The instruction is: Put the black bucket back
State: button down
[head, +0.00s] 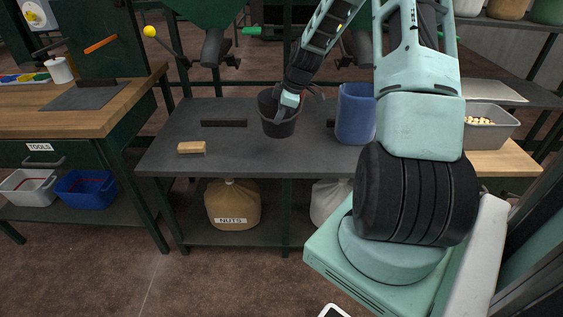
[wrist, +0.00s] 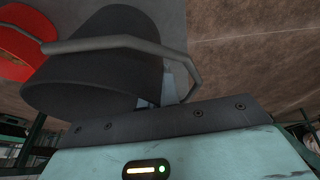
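The black bucket (head: 270,121) is at the middle of the dark workbench in the head view, roughly upright. I cannot tell whether it rests on the top or hangs just above it. My gripper (head: 285,110) is at its rim, with a pale finger reaching down into the opening. In the wrist view the bucket (wrist: 95,65) fills the upper left, its grey handle arching across it. The pale fingers of my gripper (wrist: 168,85) are close against the bucket wall beside the handle. The bucket hides much of them, so their grip is unclear.
The dark workbench (head: 230,155) bears a blue container (head: 356,115) right of the bucket and a tan block (head: 192,147) at left. A grey bin (head: 488,124) stands farther right. A red object (wrist: 20,42) is beyond the bucket. The bench's front left is mostly clear.

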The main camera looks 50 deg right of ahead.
jog(key=shift+s+d+f, duration=0.15)
jog(key=shift+d+f, duration=0.15)
jog(key=shift+d, duration=0.05)
notch_tip(320, 180, down, 10)
jog(key=shift+d+r, duration=0.1)
jog(key=shift+r, duration=0.15)
jog(key=shift+f+b, duration=0.15)
jog(key=shift+b, duration=0.2)
jog(key=c, duration=1.6)
grip_release()
jog(key=shift+c, duration=0.2)
